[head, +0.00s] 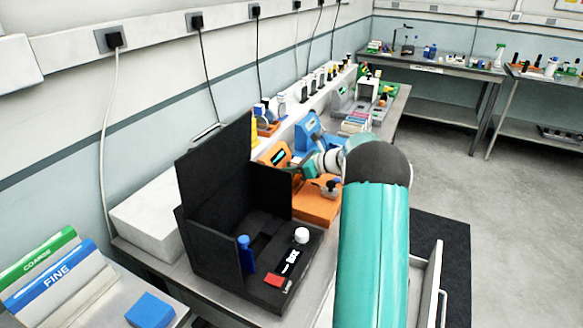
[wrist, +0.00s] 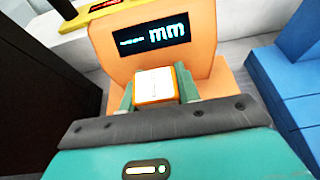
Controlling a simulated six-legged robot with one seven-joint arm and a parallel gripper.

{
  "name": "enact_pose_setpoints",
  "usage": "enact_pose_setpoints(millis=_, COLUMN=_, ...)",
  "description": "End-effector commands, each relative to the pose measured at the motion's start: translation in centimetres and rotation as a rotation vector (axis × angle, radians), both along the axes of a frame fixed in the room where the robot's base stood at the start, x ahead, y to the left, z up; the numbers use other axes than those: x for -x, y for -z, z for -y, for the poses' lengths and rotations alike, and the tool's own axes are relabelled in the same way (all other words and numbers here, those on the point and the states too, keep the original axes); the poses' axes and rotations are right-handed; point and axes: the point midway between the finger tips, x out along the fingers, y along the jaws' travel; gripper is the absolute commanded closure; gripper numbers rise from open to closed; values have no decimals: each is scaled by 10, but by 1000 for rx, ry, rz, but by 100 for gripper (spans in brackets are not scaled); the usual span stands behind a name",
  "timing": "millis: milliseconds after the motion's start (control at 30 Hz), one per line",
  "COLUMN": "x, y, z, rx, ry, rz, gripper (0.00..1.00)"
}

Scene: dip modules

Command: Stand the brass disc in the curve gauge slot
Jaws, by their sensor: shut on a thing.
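An orange gauge (wrist: 205,62) with a dark "mm" display fills the middle of the wrist view. In the head view it looks to be the orange unit (head: 271,153) by the wall. My gripper (wrist: 155,88) is directly in front of it, its green fingers on either side of a small piece (wrist: 154,84) with a white face and orange edges. My gripper is shut on this piece. I cannot make out a round brass disc or the gauge slot. In the head view my arm hides much of the gripper's surroundings.
A blue unit (wrist: 285,85) stands close at the right in the wrist view, and a black panel is at the left. In the head view, a black open box (head: 232,190) stands nearer, and an orange stand (head: 316,208) is beside the gauge. Floor at right is open.

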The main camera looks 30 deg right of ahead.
Motion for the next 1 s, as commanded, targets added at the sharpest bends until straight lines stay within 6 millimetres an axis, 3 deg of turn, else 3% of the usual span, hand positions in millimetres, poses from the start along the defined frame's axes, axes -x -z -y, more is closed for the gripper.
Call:
enact_pose_setpoints(millis=33, x=0, y=1, z=0, rx=-1, ry=0, rz=1, gripper=99)
enact_pose_setpoints(millis=67, x=0, y=2, z=0, rx=0, ry=0, rz=0, gripper=66)
enact_pose_setpoints(millis=167, x=0, y=2, z=0, rx=0, ry=0, rz=0, gripper=46)
enact_pose_setpoints(millis=567, x=4, y=-3, z=3, rx=0, ry=1, rz=0, gripper=46)
enact_pose_setpoints(millis=1000, x=71, y=-36, z=43, rx=0, ry=3, rz=0, gripper=46)
